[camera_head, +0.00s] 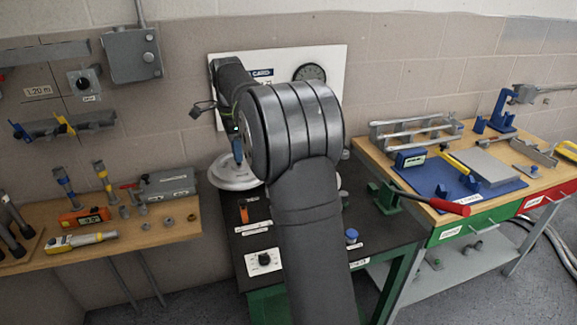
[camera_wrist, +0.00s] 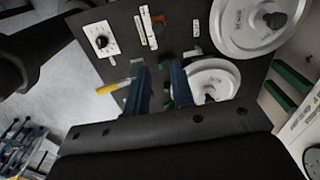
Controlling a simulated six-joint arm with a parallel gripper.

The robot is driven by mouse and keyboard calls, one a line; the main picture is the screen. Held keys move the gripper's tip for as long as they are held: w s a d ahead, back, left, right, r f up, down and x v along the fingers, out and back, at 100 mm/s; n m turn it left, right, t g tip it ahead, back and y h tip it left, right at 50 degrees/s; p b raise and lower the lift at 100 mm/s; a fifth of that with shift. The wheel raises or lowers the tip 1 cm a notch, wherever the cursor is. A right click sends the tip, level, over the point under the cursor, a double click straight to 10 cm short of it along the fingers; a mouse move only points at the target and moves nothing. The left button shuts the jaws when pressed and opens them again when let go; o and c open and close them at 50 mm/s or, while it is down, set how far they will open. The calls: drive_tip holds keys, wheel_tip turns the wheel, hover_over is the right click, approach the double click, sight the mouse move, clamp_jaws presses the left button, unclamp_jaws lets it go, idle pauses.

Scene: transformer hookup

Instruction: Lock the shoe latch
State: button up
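I cannot say for sure which part is the shoe latch. A small orange lever (camera_head: 244,213) stands at the left of the dark bench top, and it also shows near the top of the wrist view (camera_wrist: 158,19). A yellow handle (camera_wrist: 113,87) lies just left of my gripper (camera_wrist: 160,92) in the wrist view. My gripper's two blue fingers are apart, with no object visible between them. A smaller white disc (camera_wrist: 213,72) is just right of the fingers, partly hidden by one. In the head view my arm hides much of the bench.
A large white disc (camera_wrist: 250,38) is at the upper right of the wrist view. A plate with a black knob (camera_head: 264,260) is at the bench's front left. A red-handled lever (camera_head: 445,204) reaches over the right bench. A wooden shelf with tools (camera_head: 150,236) is left.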

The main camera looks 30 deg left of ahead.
drive_tip(key=f+n+t, duration=0.1)
drive_tip(key=f+n, duration=0.1)
drive_tip(key=n, duration=0.1)
drive_tip(key=f+n+t, duration=0.2)
drive_tip(key=n, duration=0.2)
drive_tip(key=w+a+f+n+t+h, duration=0.1)
drive_tip(key=f+n, duration=0.1)
drive_tip(key=n, duration=0.2)
drive_tip(key=shift+f+t, duration=0.3)
drive_tip(key=shift+f, duration=0.05)
clamp_jaws()
drive_tip(key=n, duration=0.2)
drive_tip(key=f+n+t, duration=0.1)
drive_tip(key=n, duration=0.1)
drive_tip(key=a+f+n+t, duration=0.1)
drive_tip(key=shift+s+a+n+y, duration=0.1)
drive_tip(key=shift+s+n+y, duration=0.05)
drive_tip(key=shift+n+y, duration=0.2)
